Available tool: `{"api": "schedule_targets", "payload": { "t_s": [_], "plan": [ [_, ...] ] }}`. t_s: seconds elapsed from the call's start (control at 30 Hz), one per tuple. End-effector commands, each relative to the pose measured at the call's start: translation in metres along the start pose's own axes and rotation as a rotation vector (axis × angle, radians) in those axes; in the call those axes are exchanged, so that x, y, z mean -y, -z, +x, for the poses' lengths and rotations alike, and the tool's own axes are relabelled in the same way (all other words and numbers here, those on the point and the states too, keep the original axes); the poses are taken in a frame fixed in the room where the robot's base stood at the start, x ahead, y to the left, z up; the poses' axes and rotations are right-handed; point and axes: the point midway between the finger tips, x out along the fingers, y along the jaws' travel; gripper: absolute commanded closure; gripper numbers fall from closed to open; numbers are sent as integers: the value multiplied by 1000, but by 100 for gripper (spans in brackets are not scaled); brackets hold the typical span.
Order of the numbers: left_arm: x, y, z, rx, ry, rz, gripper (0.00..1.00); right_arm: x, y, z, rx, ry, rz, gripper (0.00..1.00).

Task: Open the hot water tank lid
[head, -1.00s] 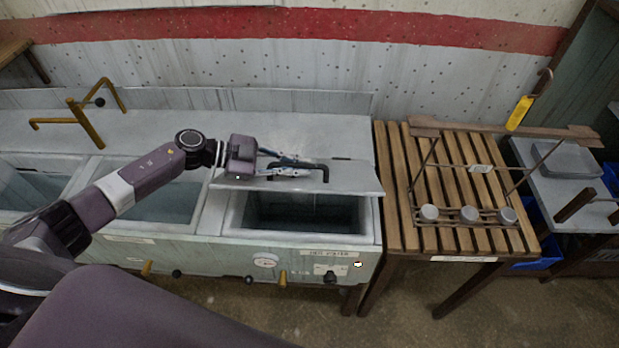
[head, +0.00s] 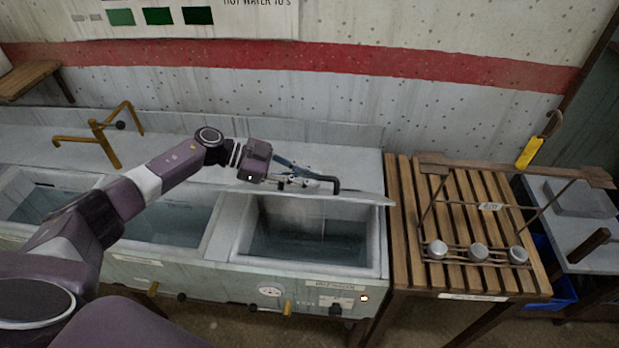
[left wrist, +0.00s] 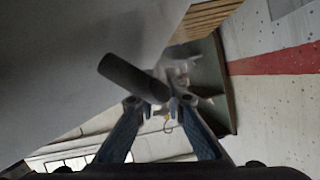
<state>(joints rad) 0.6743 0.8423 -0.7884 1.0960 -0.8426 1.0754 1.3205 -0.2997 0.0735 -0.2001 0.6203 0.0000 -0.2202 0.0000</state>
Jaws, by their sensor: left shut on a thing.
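The hot water tank (head: 381,240) is the rightmost basin of the long grey unit, with its rectangular opening largely uncovered and water visible inside. Its flat grey lid (head: 365,198) is raised and tilted at the back of the opening, seen at a shallow angle. My left gripper (head: 318,183) is shut on the lid's dark bar handle (head: 335,186) above the lid. In the left wrist view the handle (left wrist: 128,74) is a dark cylinder at my fingertips (left wrist: 160,98), with the lid's grey face (left wrist: 75,60) beside it. My right gripper is out of view.
Open basins (head: 165,222) lie to the left, with a brass tap (head: 98,135) behind.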

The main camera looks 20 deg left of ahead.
Motion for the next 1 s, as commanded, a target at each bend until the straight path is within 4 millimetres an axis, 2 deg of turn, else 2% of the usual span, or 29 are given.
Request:
{"api": "schedule_targets", "payload": {
  "t_s": [0.1,0.37,0.47,0.57,0.8,1.0],
  "plan": [
    [0,1,0,-2,1,1,81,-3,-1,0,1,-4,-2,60],
    [0,0,-1,0,1,1,81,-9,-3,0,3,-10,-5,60],
    [0,0,-7,1,2,1,81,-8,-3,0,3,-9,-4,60],
    [1,-1,-20,2,3,1,81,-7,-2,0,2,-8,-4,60],
    [1,-1,-72,3,3,0,81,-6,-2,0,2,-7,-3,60],
    [1,0,-105,0,2,1,81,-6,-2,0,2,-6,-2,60]
  ]
}}
